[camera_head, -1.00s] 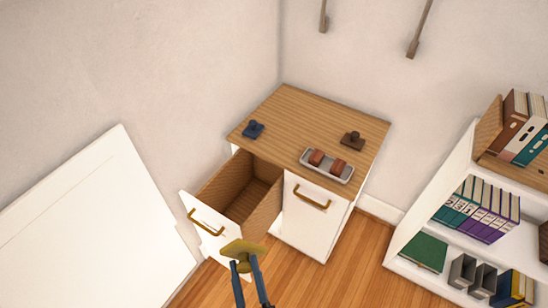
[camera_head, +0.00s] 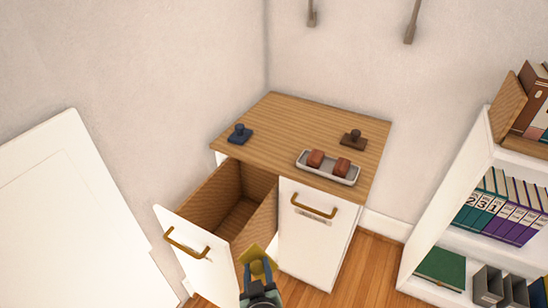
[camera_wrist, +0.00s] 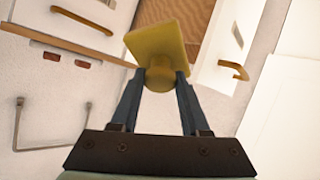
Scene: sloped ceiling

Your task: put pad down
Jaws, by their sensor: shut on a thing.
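The yellow pad (camera_head: 257,256) is a square plate with a round knob. My gripper (camera_head: 258,273) is shut on the knob, at the bottom middle of the head view. In the wrist view the pad's plate (camera_wrist: 157,38) faces away from my gripper (camera_wrist: 158,82), with the knob between the two blue fingers. In the head view the pad overlaps the right side of the open drawer (camera_head: 183,250). The drawer's visible inside is empty. How high the pad is held I cannot tell.
The wooden cabinet top (camera_head: 290,125) holds a blue stamp (camera_head: 240,134), a brown stamp (camera_head: 353,139) and a grey tray (camera_head: 329,174) with two reddish-brown blocks. Bare top lies between them. A closed cabinet front (camera_head: 313,238) stands right of the drawer. A bookshelf (camera_head: 450,200) stands at the right.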

